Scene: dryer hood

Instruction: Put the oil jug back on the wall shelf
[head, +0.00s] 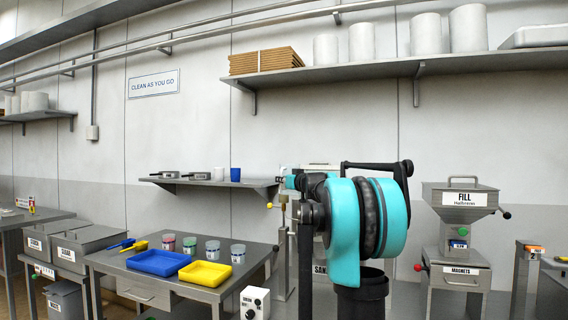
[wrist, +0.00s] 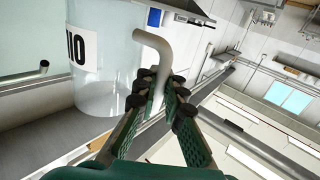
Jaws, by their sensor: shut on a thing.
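The oil jug (wrist: 108,65) is a large pale, translucent vessel with a black-lettered white label, only partly in the wrist view. The label looks upside down because that view is turned over. My gripper (wrist: 165,92) has its green fingers closed around the jug's bent grey handle (wrist: 153,44). In the head view my gripper (head: 288,182) is by the right end of the small wall shelf (head: 200,182). The jug is hard to make out there. I cannot tell whether it touches the shelf.
A blue cup (head: 235,174), a pale cup (head: 218,173) and small grey boxes (head: 198,176) stand on the wall shelf, with bare room at its right end. Below is a table with blue (head: 158,262) and yellow (head: 205,273) trays. A fill hopper (head: 462,215) stands right.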

